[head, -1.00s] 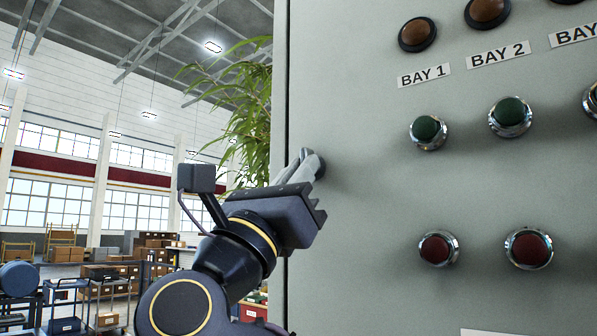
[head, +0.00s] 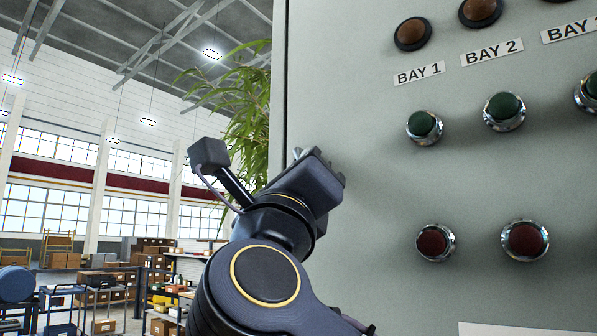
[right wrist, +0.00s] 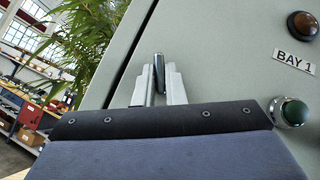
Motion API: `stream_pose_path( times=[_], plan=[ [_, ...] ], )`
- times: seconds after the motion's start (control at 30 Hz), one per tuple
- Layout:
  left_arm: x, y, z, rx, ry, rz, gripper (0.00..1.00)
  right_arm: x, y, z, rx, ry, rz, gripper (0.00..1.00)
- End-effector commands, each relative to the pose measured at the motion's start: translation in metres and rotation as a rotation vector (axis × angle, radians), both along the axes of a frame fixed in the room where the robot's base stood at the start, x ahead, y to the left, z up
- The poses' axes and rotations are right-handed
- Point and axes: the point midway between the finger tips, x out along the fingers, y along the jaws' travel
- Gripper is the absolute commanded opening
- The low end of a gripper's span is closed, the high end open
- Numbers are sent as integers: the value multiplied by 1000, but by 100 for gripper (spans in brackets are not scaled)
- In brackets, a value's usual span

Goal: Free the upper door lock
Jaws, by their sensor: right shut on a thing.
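The upper door lock (right wrist: 159,68) is a small dark, metallic upright piece on the left part of the grey cabinet door (head: 370,200). In the right wrist view it stands between the two light grey fingers of my right gripper (right wrist: 159,84), which are shut on it. In the head view my right gripper (head: 316,176) is against the door near its left edge, and its body hides the lock and most of the fingers. My left gripper is in neither view.
Green push buttons (head: 421,124), red push buttons (head: 432,242) and brown lamps (head: 411,33) stick out of the door to the right. A leafy plant (head: 247,115) stands behind the cabinet's left edge. Shelves with boxes are far off at left.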

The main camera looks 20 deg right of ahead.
Motion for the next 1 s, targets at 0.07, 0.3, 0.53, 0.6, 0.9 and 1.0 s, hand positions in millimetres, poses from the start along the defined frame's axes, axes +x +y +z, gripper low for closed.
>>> stream_pose_path(
  times=[0.07,0.3,0.53,0.6,0.9,1.0],
  plan=[
    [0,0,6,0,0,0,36,-2,-2,4,-43,54,0,0],
    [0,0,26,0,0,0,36,-3,-3,8,-184,235,0,0],
    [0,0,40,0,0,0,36,-4,-3,8,-316,408,2,0],
    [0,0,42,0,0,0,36,-4,-3,8,-356,459,5,0],
    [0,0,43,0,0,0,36,-5,-2,9,-520,671,9,0],
    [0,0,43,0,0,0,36,-5,-2,9,-566,730,9,0]
  ],
)
